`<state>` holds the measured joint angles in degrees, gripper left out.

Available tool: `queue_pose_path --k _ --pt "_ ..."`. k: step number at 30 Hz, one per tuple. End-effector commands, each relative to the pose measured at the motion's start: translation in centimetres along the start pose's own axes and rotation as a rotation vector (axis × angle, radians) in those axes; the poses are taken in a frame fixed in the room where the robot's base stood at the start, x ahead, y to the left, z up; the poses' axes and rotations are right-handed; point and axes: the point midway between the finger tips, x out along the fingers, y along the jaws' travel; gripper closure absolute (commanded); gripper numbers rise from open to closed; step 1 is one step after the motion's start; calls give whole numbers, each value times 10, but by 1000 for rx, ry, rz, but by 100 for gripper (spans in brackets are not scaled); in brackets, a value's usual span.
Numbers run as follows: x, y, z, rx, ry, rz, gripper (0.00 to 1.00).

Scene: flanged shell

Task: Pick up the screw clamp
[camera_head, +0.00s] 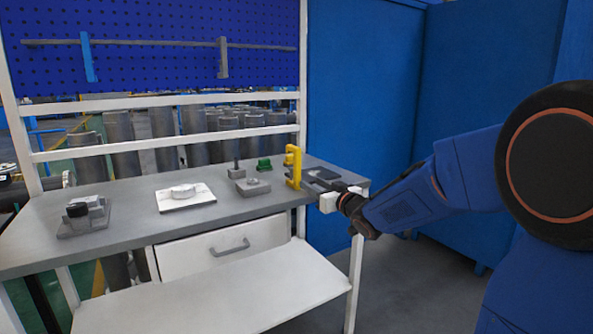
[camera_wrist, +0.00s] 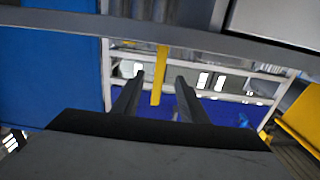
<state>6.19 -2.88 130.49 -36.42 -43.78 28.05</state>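The yellow screw clamp (camera_head: 294,166) stands upright at the right end of the grey workbench top, its upper arm reaching to the left. My gripper (camera_head: 312,184) comes in from the right, low over the bench end and close beside the clamp. In the wrist view a yellow bar of the clamp (camera_wrist: 160,75) shows between the two dark fingers of my gripper (camera_wrist: 160,79). The fingers are apart, with a visible gap on each side of the bar.
On the bench (camera_head: 130,225) are a grey fixture (camera_head: 85,215), a white plate with a round part (camera_head: 185,195), a grey block (camera_head: 253,187) and a small green part (camera_head: 264,164). Blue cabinets (camera_head: 365,90) stand right.

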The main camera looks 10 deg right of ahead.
Motion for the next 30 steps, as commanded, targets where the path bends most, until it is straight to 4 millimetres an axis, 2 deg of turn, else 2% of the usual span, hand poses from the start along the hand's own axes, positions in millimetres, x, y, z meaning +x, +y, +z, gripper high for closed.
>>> queue_pose_path --k 3,9,20,30 --pt "22 0 1 2 -1 -1 61" --pt "51 0 0 1 -1 0 61" --pt "71 0 1 0 -1 0 61" --pt "112 0 1 0 -1 0 61"
